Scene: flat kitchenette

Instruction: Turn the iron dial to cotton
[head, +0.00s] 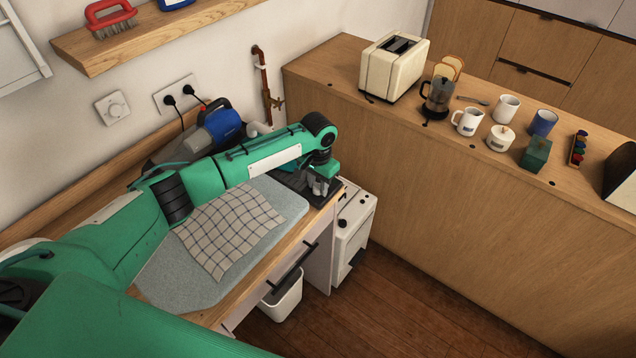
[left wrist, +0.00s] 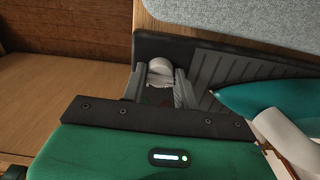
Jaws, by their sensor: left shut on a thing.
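The dial's marks and setting cannot be read. A teal and white iron (left wrist: 245,98) shows beside the fingers on the right in that view. In the head view my arm hides most of it. My right gripper is not in view.
A grey ironing pad (head: 165,275) with a checked cloth (head: 228,225) covers the counter. A white cabinet (head: 354,225) stands beside the counter's right end. A long wooden counter (head: 480,195) behind carries a toaster (head: 393,68) and mugs. A white bin (head: 283,300) stands below.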

